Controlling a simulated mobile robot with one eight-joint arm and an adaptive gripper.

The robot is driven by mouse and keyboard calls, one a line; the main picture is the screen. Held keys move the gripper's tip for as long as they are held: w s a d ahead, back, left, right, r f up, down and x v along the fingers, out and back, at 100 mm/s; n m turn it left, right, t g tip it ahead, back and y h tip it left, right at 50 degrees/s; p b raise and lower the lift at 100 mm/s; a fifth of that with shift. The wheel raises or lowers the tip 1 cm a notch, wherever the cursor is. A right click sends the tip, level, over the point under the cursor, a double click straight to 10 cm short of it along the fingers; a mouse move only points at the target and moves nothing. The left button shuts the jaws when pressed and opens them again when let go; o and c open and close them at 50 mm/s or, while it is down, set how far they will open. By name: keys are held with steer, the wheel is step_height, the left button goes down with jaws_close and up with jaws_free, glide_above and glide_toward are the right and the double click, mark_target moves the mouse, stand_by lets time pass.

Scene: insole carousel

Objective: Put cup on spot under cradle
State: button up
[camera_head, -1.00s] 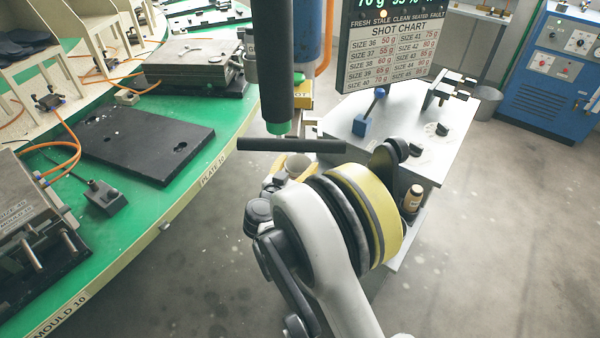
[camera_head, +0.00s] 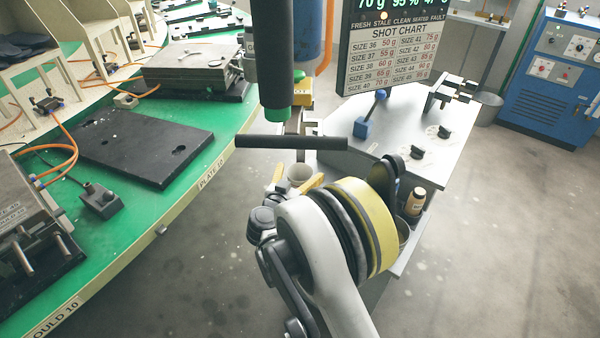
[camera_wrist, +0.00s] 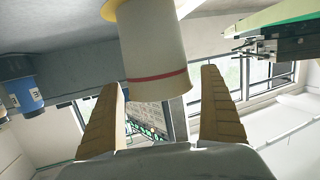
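The cup (camera_wrist: 155,55) is pale with a red stripe and fills the upper middle of the wrist view, which appears upside down. A yellow surface (camera_wrist: 113,8) shows at its base. In the head view the cup (camera_head: 300,173) is upright below the dark column and cross bar (camera_head: 290,142), partly hidden by my arm. My gripper (camera_wrist: 160,78) has its tan fingers on both sides of the cup, with slim gaps visible, and looks open. The same yellow fingers of my gripper (camera_head: 294,180) show in the head view. Whether the cup fully rests on the spot is hidden.
The green carousel (camera_head: 225,150) with moulds and a black plate (camera_head: 145,142) lies left. A grey bench (camera_head: 400,125) with knobs and a bottle (camera_head: 415,202) stands right. The shot chart (camera_head: 390,50) hangs behind. A blue cabinet (camera_head: 555,80) stands far right.

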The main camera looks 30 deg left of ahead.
steer(key=shift+r, duration=0.15)
steer(key=shift+s+r, duration=0.15)
steer(key=shift+s, duration=0.2)
steer(key=p+v, duration=0.4)
steer(key=v, duration=0.7)
steer(key=shift+s+d, duration=0.15)
